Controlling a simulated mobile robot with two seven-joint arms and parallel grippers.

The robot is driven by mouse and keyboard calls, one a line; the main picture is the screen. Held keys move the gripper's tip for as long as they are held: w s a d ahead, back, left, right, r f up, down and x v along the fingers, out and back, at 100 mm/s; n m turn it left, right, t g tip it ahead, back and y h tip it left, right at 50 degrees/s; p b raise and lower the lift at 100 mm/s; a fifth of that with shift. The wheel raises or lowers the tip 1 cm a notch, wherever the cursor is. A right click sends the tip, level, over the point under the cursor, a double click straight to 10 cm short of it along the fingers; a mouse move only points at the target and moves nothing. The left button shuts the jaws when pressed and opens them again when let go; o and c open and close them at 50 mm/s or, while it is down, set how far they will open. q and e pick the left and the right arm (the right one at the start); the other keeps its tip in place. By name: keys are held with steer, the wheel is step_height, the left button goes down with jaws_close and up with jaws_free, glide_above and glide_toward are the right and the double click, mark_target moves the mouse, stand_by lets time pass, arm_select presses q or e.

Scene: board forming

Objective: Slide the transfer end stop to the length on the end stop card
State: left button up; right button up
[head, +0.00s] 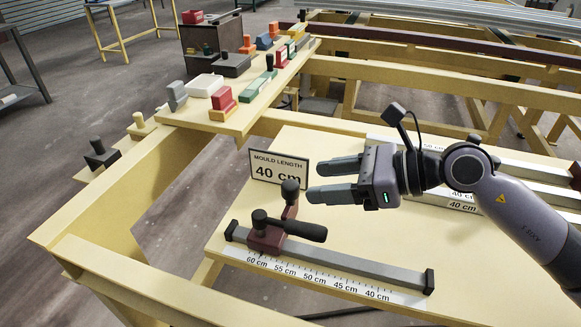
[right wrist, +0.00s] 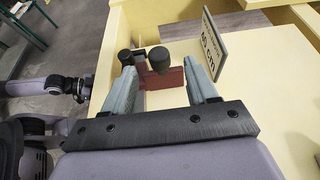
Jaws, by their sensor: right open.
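The dark red end stop (head: 266,238) sits on the grey rail (head: 345,262) near the 60 cm end of the printed scale (head: 310,275). It has black knobs, a black side handle and a raised red post. The card (head: 279,168) stands behind it and reads "MOULD LENGTH 40 cm". My right gripper (head: 325,180) is open, its fingertips just right of the post's knob. In the right wrist view the end stop (right wrist: 163,79) shows between and beyond the open fingers (right wrist: 163,92). My left gripper (right wrist: 80,88) seems to show there, its jaws unclear.
A black end block (head: 429,281) closes the rail past the 40 cm mark. Grey bars with length labels (head: 462,207) lie behind my right gripper. A side shelf (head: 215,122) holds several coloured blocks. The board between rail and card is mostly bare.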

mark_target(297, 184)
steer(key=shift+p+x, duration=0.65)
steer(key=shift+x, duration=2.8)
steer(key=shift+s, duration=0.1)
steer(key=shift+c, duration=0.3)
jaws_close()
